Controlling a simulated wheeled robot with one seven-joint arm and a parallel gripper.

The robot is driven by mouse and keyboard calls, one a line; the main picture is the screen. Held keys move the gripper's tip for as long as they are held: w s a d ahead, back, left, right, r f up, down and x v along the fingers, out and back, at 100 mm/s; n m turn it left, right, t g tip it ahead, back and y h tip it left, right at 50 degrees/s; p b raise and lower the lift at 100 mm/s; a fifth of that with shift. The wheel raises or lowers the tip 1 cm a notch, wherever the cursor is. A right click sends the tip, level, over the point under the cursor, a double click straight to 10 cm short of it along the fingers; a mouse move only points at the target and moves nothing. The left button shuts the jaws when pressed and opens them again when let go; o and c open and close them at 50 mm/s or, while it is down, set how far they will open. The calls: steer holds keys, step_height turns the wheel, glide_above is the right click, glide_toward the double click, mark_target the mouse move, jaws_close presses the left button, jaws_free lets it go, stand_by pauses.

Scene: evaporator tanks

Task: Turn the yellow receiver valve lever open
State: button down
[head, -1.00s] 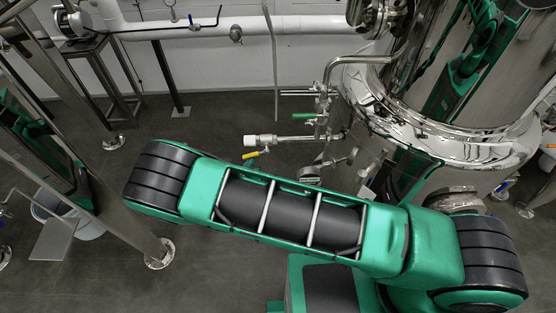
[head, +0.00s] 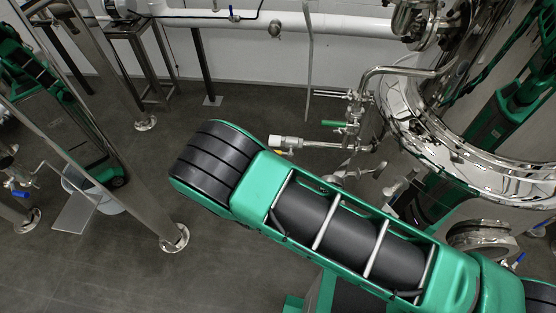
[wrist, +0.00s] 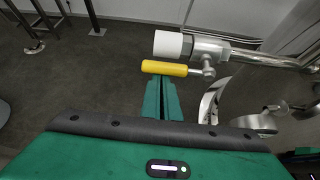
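The yellow lever (wrist: 164,68) lies along a steel receiver valve (wrist: 208,47) with a white end piece (wrist: 168,44), below it in the wrist view. In the head view a small part of the yellow lever (head: 281,152) shows beside the white end (head: 277,141), just beyond my arm. My gripper (wrist: 162,80) has its green fingers together with only a thin dark line between them. The fingertips are just below the yellow lever in the wrist view; I cannot tell whether they touch it. My gripper is hidden in the head view.
A green-handled valve (head: 333,124) sits on the same pipework, beside a large steel tank (head: 480,165). A steel frame leg (head: 130,190) and a bucket (head: 95,195) stand at left. The dark floor (head: 250,95) between is clear.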

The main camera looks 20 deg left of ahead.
steer(key=shift+w+d+r, duration=0.1)
steer(key=shift+w+r, duration=0.05)
steer(key=shift+w, duration=0.05)
steer(key=s+d, duration=0.1)
steer(key=s, duration=0.8)
steer(key=shift+s+d+r, duration=0.2)
steer(key=shift+s+r, duration=0.1)
steer(key=shift+r, duration=0.1)
steer(key=shift+s, duration=0.1)
